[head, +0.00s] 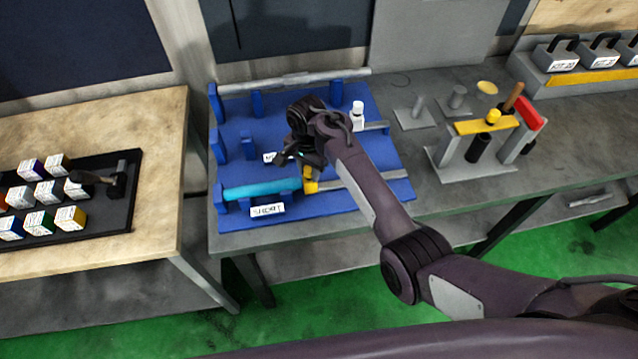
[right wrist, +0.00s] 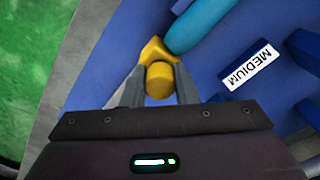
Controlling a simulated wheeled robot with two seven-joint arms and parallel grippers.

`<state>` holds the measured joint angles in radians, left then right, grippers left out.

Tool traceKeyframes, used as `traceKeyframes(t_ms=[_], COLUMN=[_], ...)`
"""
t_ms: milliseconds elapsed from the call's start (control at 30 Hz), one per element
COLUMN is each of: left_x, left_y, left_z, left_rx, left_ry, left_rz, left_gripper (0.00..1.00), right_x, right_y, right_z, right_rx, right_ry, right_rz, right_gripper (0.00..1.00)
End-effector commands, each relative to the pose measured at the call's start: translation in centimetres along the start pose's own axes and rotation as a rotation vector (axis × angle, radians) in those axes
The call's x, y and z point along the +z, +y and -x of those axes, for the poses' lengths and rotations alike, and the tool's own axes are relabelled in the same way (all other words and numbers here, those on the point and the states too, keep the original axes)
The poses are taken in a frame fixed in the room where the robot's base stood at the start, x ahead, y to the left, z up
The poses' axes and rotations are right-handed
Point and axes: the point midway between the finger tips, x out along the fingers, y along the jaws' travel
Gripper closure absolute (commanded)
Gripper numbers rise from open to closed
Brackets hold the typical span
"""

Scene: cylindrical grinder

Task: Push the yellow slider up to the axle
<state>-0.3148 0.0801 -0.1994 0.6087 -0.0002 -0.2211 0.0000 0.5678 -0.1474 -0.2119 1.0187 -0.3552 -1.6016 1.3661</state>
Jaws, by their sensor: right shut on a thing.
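The yellow slider (head: 310,186) sits on a rail of the blue fixture, at the right end of the teal axle (head: 262,189). My right gripper (head: 306,170) reaches down over it. In the right wrist view the slider's round knob (right wrist: 159,80) is between the fingers of my right gripper (right wrist: 158,88), which are shut on it. There the slider's body (right wrist: 153,52) lies against or very close to the end of the axle (right wrist: 200,20); I cannot tell whether they touch. My left gripper is not in view.
The blue fixture (head: 228,212) has upright blocks, a long grey rod (head: 290,82) behind and a white bottle (head: 358,110). A stand with a yellow bar (head: 470,127) and tools is to the right. A black tray (head: 120,205) with boxes and a hammer is left.

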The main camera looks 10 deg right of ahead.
Motion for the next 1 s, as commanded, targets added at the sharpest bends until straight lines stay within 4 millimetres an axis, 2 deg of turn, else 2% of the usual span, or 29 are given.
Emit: traceKeyframes(t_ms=[133,267,300,433,767,867,1000], left_x=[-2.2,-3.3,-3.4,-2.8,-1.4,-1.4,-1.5], left_y=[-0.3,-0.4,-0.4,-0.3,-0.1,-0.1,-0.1], left_z=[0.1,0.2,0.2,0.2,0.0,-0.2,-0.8], left_rx=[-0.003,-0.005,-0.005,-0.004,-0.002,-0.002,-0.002], left_ry=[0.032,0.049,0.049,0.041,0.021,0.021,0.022], left_rz=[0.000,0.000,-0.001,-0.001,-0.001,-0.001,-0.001], left_gripper=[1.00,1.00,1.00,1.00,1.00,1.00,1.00], right_x=[0.4,0.5,0.5,0.4,0.2,0.3,0.3], right_y=[-0.1,-0.2,-0.2,-0.1,-0.1,-0.2,-0.3], right_z=[0.0,0.0,0.0,0.0,0.3,1.3,3.7], right_rx=[0.003,0.002,0.002,0.001,0.000,-0.002,-0.004], right_ry=[-0.005,-0.005,-0.005,-0.005,-0.003,-0.002,-0.002], right_rz=[0.006,0.007,0.006,0.005,0.003,0.003,0.003], right_gripper=[1.00,1.00,0.70,0.53,0.52,0.52,0.52])
